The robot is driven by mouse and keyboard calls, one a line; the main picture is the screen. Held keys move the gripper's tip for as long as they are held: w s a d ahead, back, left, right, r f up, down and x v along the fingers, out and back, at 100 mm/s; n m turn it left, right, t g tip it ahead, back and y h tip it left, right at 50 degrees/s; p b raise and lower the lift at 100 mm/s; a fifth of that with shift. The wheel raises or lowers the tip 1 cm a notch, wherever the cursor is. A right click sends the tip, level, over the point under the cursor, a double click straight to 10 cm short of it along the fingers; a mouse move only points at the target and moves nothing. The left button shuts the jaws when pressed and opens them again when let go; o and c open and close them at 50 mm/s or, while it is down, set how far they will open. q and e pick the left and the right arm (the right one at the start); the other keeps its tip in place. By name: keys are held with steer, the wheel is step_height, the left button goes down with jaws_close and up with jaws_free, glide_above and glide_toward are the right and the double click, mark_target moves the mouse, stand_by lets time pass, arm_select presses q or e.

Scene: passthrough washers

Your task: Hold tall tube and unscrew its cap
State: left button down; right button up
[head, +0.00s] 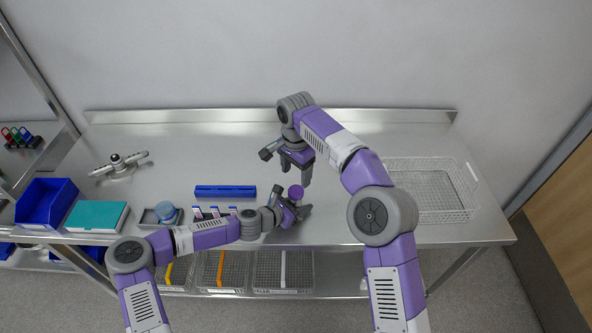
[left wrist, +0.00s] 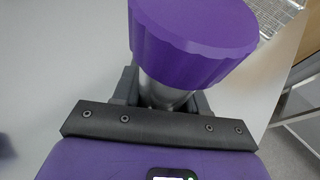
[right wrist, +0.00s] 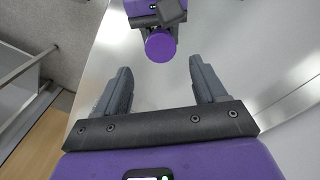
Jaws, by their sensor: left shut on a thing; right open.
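The tall tube shows in the left wrist view as a grey body (left wrist: 163,92) under a wide purple ribbed cap (left wrist: 195,42). The purple cap also shows in the head view (head: 296,192) and in the right wrist view (right wrist: 160,46). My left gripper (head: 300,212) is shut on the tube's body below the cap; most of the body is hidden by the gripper. My right gripper (head: 296,176) is open and empty, above and behind the cap in the head view. In the right wrist view the cap lies beyond its two spread fingers (right wrist: 160,88), apart from them.
A blue bar-shaped rack (head: 225,191) and several small purple-and-white items (head: 214,212) lie left of my left gripper. A blue bin (head: 46,203), a teal-lidded box (head: 96,216) and a wire basket (head: 432,190) stand on the steel table (head: 200,150). The table's back middle is clear.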

mark_target(296, 190)
step_height(296, 190, down, 8)
steer(key=shift+r, duration=0.25)
steer(key=c, duration=1.1)
steer(key=n, duration=0.6)
steer(key=shift+n, duration=0.3)
steer(key=o, duration=1.2)
steer(key=shift+c, duration=0.2)
steer(key=shift+r, duration=0.15)
